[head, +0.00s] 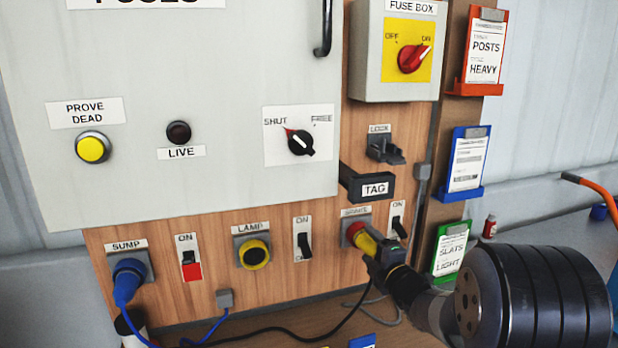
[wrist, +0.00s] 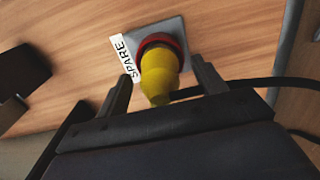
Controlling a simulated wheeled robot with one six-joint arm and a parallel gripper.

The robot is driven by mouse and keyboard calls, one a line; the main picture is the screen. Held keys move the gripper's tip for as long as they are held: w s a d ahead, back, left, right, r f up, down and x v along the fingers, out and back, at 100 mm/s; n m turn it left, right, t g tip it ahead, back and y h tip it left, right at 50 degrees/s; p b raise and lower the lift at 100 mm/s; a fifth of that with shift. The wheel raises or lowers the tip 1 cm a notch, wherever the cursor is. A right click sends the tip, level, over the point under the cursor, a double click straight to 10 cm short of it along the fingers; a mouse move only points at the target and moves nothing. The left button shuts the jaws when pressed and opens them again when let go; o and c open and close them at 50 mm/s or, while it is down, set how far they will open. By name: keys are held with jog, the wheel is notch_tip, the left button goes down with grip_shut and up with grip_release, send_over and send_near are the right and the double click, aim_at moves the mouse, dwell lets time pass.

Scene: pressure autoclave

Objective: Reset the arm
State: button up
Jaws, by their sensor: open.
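My gripper (head: 378,254) is at the lower right of the board in the head view, close to the spare socket (head: 357,228). A yellow plug (head: 367,243) sits in that socket's red collar. In the wrist view my gripper (wrist: 163,84) is open, with one finger on each side of the yellow plug (wrist: 159,76) and gaps showing beside it. The plug's lower end is close to the gripper body, and a black cable (wrist: 270,82) runs off to the right. The label SPARE (wrist: 123,60) is beside the socket.
The black TAG holder (head: 367,186) juts out above my gripper. Switches (head: 304,246) and the lamp socket (head: 253,252) are to its left; a blue plug (head: 130,277) is in the sump socket. A green card holder (head: 450,250) is close on the right. Cables cross the bench.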

jog(key=shift+w+a, duration=0.2)
jog(key=shift+w, duration=0.3)
jog(key=shift+s, duration=0.1)
jog(key=b+v, duration=0.1)
jog(key=v, duration=1)
jog(key=p+x, duration=0.1)
jog(key=x, duration=0.9)
jog(key=shift+w, duration=0.3)
jog(key=shift+w+a+r+p, duration=0.1)
jog(key=shift+w+p, duration=0.05)
jog(key=shift+p, duration=0.15)
jog(key=shift+s+r+p, duration=0.2)
jog(key=shift+s+p, duration=0.3)
jog(key=shift+p, duration=0.4)
jog(key=shift+f+p, duration=0.2)
jog(key=shift+p, duration=0.25)
jog(key=shift+d+f, duration=0.15)
jog(key=shift+d, duration=0.1)
